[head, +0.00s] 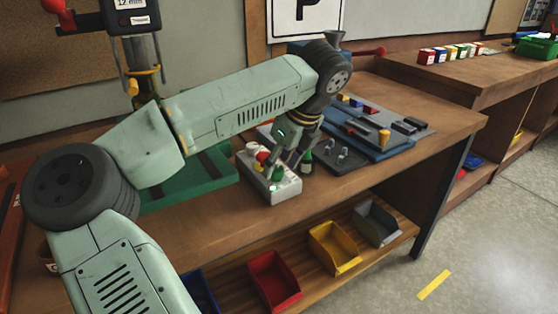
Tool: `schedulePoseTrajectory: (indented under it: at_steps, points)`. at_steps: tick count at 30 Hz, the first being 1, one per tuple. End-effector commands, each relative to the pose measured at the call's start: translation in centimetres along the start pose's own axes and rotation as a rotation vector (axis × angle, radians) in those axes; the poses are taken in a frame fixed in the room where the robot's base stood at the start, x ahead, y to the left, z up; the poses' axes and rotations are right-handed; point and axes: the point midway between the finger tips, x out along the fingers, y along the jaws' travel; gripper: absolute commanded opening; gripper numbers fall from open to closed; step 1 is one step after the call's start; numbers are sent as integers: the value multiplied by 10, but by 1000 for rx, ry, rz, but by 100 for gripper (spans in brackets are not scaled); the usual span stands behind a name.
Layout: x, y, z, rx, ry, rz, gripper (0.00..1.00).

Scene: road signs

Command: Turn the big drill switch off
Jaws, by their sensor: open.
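A pale switch box (284,189) sits on the workbench, in front of the drill's green base (205,187). A red button (262,156) and a green part (278,173) show on its top, partly covered by my gripper. Which way the switch is set cannot be told. The big drill (130,18) stands at the upper left, with a small display and a red handle; my arm hides much of its column. My gripper (288,165) is open and points down just over the box; whether it touches the box cannot be told.
Blue and grey tool trays (375,150) lie right of the box. Red (273,282), yellow (335,248) and grey (377,222) bins are on the shelf below. The bench's front edge is near the box.

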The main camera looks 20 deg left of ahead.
Motion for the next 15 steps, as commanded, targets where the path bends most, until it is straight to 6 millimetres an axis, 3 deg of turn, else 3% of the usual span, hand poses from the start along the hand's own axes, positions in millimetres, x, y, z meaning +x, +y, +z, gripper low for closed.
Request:
schedulePoseTrajectory:
  at_steps: [6,13,15]
  points:
    - [12,0,-1,2,0,-2,48]
    - [13,0,-1,2,0,-2,48]
    - [13,0,-1,2,0,-2,43]
